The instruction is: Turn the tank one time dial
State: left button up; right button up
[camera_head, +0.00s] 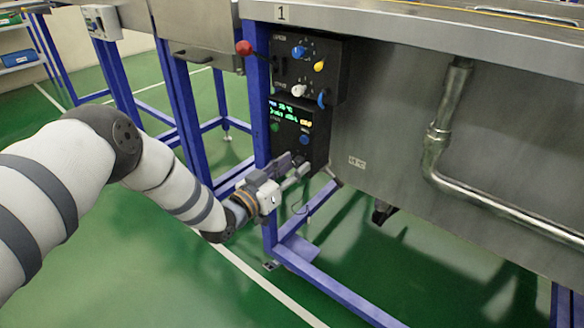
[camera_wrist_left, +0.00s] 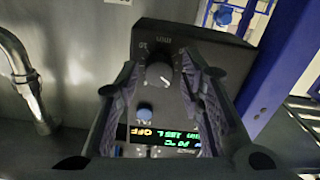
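The time dial (camera_wrist_left: 160,76) is a round black knob with a white pointer line. It sits on the black lower control panel (camera_head: 320,126), with a "min" marking beside it in the left wrist view. My left gripper (camera_wrist_left: 161,62) is open, with one finger on each side of the dial. Gaps show between the fingers and the knob, and I cannot tell how deep the fingertips reach. In the head view my left gripper (camera_head: 297,172) is at the panel's lower end, where the dial cannot be made out. The tank (camera_head: 480,130) carries a "1" label (camera_head: 281,13).
A lit green display (camera_head: 290,113) and a blue button (camera_head: 304,139) are close to the dial. An upper box (camera_head: 325,75) has several coloured knobs, with a red knob (camera_head: 243,47) at its left. A blue frame post (camera_head: 257,110) and a steel pipe (camera_head: 440,130) flank the panel.

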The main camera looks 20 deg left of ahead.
pick_arm(q)
jog(key=v, duration=1.2)
